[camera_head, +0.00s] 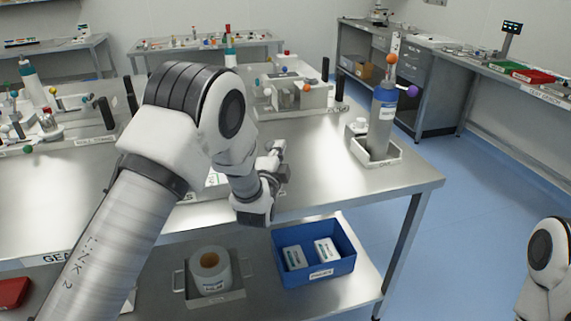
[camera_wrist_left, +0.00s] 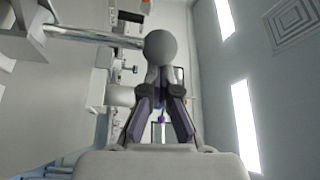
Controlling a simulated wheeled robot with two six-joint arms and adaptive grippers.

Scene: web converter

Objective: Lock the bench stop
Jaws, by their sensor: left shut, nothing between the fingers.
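My left gripper (camera_head: 276,158) is in front of the middle of the steel bench (camera_head: 330,185), partly hidden by its own wrist. In the left wrist view my left gripper (camera_wrist_left: 160,75) has its fingers shut with nothing between them. A grey ball-shaped knob (camera_wrist_left: 160,46) shows at the fingertips there; I cannot tell if they touch it. I cannot tell which part is the bench stop. A fixture with an orange knob (camera_head: 307,87) stands on the bench behind the gripper. My right gripper is out of view.
A grey cylinder (camera_head: 382,120) with a purple knob stands in a tray (camera_head: 397,155) at the bench's right. The shelf below holds a blue bin (camera_head: 350,262) and a roll (camera_head: 210,272) in a tray. The bench's front right is clear.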

